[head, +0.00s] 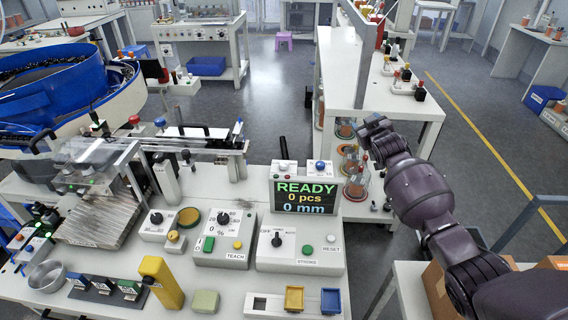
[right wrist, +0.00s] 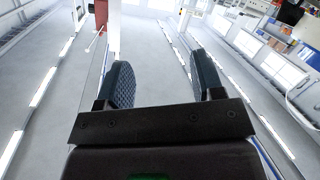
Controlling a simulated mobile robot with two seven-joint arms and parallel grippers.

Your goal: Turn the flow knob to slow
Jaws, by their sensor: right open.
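Three black rotary knobs stand on grey control boxes in the head view: a left knob (head: 156,217) on a small box, a middle knob (head: 223,219) with a printed scale above the TEACH label, and a right knob (head: 277,239) above the STROKE label. I cannot read which one is the flow knob or a slow mark. My right gripper (head: 372,130) is raised at the right, well apart from the knobs. In the right wrist view its two dark ridged fingers (right wrist: 163,78) are apart with nothing between them. My left gripper is not in view.
A display (head: 304,196) reads READY, 0 pcs, 0 mm, behind the right knob box. A yellow upright block (head: 161,283), a steel bowl (head: 47,276) and yellow and blue trays (head: 330,301) stand along the front. A large blue bowl feeder (head: 50,80) is at the left.

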